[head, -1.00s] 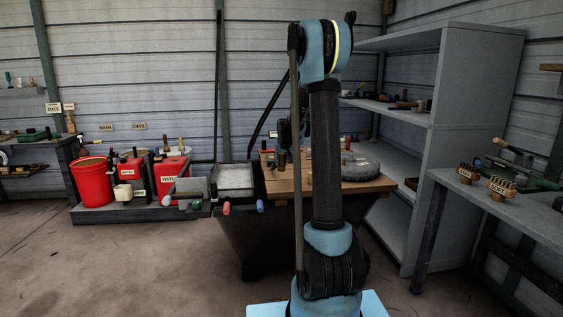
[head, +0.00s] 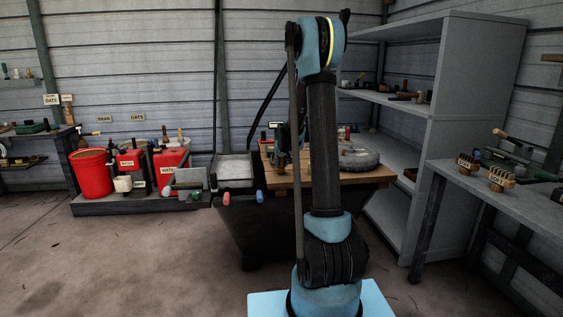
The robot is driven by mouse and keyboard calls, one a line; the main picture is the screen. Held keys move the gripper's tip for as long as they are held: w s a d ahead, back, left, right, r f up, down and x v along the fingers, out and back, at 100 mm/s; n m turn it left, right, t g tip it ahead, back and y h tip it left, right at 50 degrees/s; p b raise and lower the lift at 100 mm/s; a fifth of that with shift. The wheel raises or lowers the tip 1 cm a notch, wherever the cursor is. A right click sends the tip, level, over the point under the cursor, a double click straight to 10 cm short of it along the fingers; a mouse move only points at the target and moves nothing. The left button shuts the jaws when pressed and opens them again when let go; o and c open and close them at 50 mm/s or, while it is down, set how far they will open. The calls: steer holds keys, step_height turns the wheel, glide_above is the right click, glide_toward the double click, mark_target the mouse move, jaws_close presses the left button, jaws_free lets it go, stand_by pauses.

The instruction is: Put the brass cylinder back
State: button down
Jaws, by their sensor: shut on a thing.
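My gripper (head: 279,152) shows small and dark in the head view, just left of my upright arm, low over the left part of the wooden table top (head: 300,184). It is shut on a small yellowish-brown thing (head: 281,161) that looks like the brass cylinder. The thing is too small and dark to make out its lower end, so I cannot tell whether it touches the table. My arm hides the middle of the table top.
A grey round object (head: 359,159) lies on the table's right part. A grey tray (head: 235,169) adjoins its left side. A red bucket (head: 91,175) and red containers stand on a low platform at left. A tall shelf (head: 473,120) and a bench (head: 510,186) stand right.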

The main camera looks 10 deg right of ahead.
steer(key=shift+f, duration=0.4)
stand_by(0.7)
steer(key=c, duration=1.2)
jaws_free()
steer(key=shift+v, duration=5.95)
steer(key=shift+d, duration=0.1)
